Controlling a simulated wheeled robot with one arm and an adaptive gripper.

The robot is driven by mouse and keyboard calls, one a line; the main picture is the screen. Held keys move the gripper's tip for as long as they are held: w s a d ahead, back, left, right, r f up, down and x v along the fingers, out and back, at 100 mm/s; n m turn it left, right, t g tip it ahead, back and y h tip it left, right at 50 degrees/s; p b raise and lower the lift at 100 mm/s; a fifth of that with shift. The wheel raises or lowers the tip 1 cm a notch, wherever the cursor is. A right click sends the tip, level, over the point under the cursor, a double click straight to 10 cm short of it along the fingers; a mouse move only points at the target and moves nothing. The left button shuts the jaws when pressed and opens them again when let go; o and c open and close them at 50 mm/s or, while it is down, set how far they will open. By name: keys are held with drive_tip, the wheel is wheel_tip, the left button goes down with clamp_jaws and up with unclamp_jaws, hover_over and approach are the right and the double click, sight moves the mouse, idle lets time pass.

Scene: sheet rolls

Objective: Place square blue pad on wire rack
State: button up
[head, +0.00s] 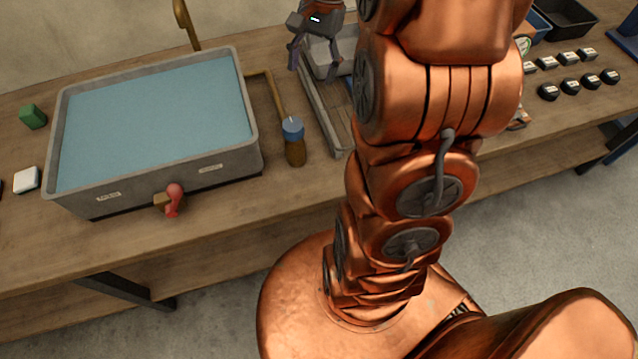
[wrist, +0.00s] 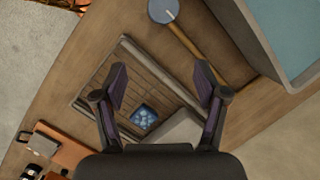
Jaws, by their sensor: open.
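A small square blue pad (wrist: 144,116) with a pale pattern shows in the wrist view. It appears to lie on the slatted, grey-edged rack (wrist: 122,52), near its lower end in that view. The rack also shows in the head view (head: 318,100), partly hidden by my arm. My gripper (wrist: 160,82) is open and empty, its two dark fingers spread above the rack. The pad is seen between the fingers, apart from them. In the head view my gripper (head: 314,58) is at the top, over the rack; the pad cannot be made out clearly there.
A large grey basin (head: 155,125) with a blue surface stands left of the rack. A grey block (wrist: 182,128) sits beside the pad. Several black round items (head: 580,84) are at the right.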

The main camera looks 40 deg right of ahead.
drive_tip(key=s+a+f+n+h, duration=0.1)
drive_tip(key=s+a+n, duration=0.5)
drive_tip(key=s, duration=0.4)
drive_tip(key=s+a+f+n+g+h, duration=0.1)
drive_tip(key=s+a+n+h, duration=0.1)
drive_tip(key=s+a+n, duration=0.4)
drive_tip(key=s+a, duration=0.2)
drive_tip(key=s, duration=0.3)
drive_tip(key=shift+s+a+f, duration=0.15)
drive_tip(key=shift+a+f, duration=0.1)
drive_tip(key=shift+f, duration=0.1)
